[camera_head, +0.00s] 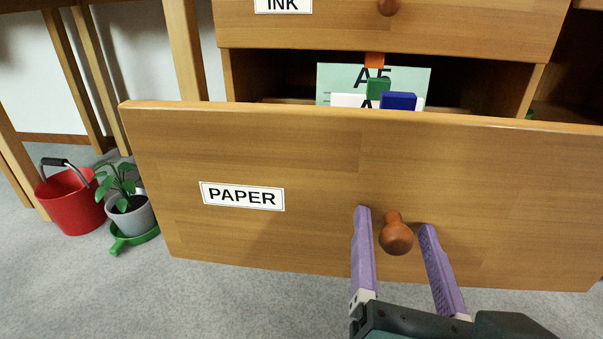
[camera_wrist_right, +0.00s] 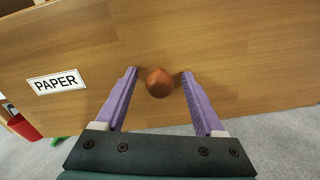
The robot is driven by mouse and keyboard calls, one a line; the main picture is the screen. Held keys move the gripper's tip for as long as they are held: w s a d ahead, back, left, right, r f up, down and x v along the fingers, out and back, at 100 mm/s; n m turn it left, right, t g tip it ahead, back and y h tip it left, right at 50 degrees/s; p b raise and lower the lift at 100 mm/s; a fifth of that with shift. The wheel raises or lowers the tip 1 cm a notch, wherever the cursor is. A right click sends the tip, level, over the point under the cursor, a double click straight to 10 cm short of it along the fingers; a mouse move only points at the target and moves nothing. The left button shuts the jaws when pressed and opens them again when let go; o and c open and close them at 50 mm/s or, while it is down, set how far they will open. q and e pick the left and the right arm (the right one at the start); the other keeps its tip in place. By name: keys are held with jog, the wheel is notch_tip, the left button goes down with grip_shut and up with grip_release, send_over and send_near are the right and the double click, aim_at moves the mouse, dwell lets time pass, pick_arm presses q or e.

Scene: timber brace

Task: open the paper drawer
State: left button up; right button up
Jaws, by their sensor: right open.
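The paper drawer (camera_head: 300,180) has a wooden front with a PAPER label (camera_head: 242,197). It stands pulled out, and its inside shows behind the top edge. Its round brown knob (camera_head: 395,234) is on the right part of the front. My right gripper (camera_head: 393,218) is open, with one purple finger on each side of the knob and a gap on both sides. In the right wrist view the knob (camera_wrist_right: 159,82) sits between the open fingertips (camera_wrist_right: 160,72). The drawer front (camera_wrist_right: 220,40) fills most of that view. My left gripper is not in view.
The ink drawer (camera_head: 450,28) is above. A green A5 card (camera_head: 345,78) and coloured blocks, one of them blue (camera_head: 398,101), show inside the paper drawer. A red bucket (camera_head: 72,203) and a potted plant (camera_head: 130,213) stand on the floor at left. The floor below the drawer front is clear.

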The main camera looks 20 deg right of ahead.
jog(key=p+v, duration=0.2)
jog(key=v, duration=0.7)
jog(key=shift+s+p, duration=0.3)
jog(key=shift+s, duration=0.05)
jog(key=shift+a, duration=0.1)
jog(key=s+d+r+m+g+p, duration=0.2)
jog(key=d+r+m+g+p, duration=0.3)
jog(key=r+p, duration=0.55)
jog(key=s+d+r+m+g+y+p, duration=0.1)
jog(key=d+r+m+g+p, duration=0.2)
jog(key=r+m+p, duration=0.7)
jog(key=s+d+r+m+g+p, duration=0.3)
jog(key=r+p, duration=0.5)
jog(key=p, duration=0.7)
jog(key=a+r+m+y+p, duration=0.2)
jog(key=r+y+p, duration=0.1)
jog(key=r+p, duration=1.8)
jog(key=w+a+r+m+y+p, duration=0.1)
jog(key=a+r+m+y+p, duration=0.1)
jog(key=r+p, duration=2)
jog(key=w+a+r+m+y+p, duration=0.1)
jog(key=a+r+m+y+p, duration=0.1)
jog(key=r+p, duration=2)
notch_tip(320, 180, up, 4)
jog(key=shift+w+a+r+m+g+y, duration=0.15)
jog(key=shift+a+m+g+y, duration=0.2)
jog(key=shift+y, duration=0.55)
